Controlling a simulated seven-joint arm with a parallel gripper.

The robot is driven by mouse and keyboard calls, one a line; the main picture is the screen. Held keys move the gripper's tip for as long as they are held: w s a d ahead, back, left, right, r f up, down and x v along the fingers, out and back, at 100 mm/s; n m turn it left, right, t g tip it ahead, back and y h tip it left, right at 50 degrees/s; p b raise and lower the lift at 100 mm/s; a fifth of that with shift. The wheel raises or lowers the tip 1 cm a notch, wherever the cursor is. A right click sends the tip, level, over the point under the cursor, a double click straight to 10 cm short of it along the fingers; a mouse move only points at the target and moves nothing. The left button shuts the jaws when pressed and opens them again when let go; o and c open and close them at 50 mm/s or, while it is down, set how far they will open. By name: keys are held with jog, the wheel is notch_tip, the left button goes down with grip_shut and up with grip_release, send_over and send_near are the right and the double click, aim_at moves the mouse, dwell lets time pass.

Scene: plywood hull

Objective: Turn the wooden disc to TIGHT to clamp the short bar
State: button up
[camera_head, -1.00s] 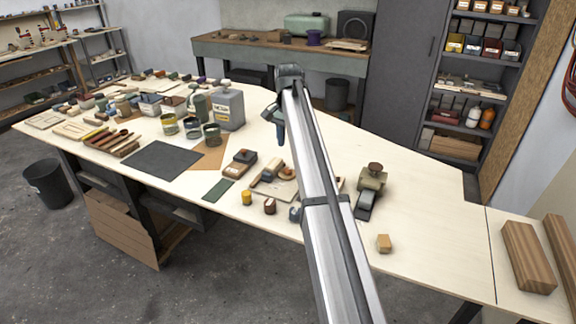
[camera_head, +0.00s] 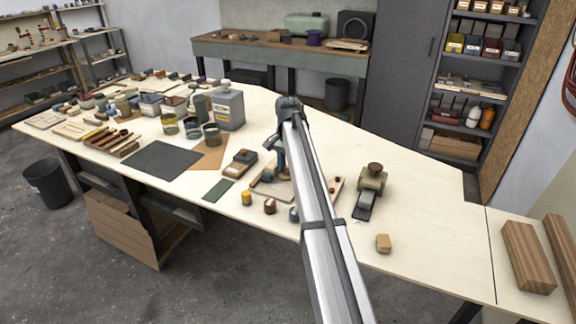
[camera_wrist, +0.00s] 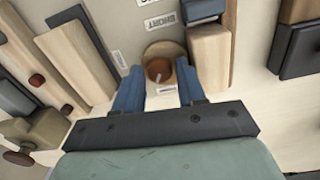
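The round wooden disc (camera_wrist: 165,51) shows in the wrist view on a pale board (camera_wrist: 140,25), with a brown round piece and a small peg on it. My gripper (camera_wrist: 160,75) is open, its blue fingers on either side of the disc's near part; I cannot tell whether they touch it. A label reading SHORT (camera_wrist: 160,22) lies beyond the disc. Other small labels lie around it, too small to read. I cannot tell which piece is the short bar. In the head view my gripper (camera_head: 281,168) is over the board (camera_head: 262,188), and my arm hides part of it.
A wooden block (camera_wrist: 209,58) stands right of the disc, and a long wooden block with a dark strip (camera_wrist: 82,50) stands left. A green-grey device with a brown knob (camera_head: 372,180) stands right of my arm. The workbench front right is mostly clear, with one small wooden block (camera_head: 383,243).

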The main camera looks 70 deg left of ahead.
jog(key=shift+c, duration=0.5)
grip_shut()
jog(key=shift+n, duration=3.1)
jog(key=shift+o, duration=0.5)
grip_release()
jog(key=shift+r, duration=0.15)
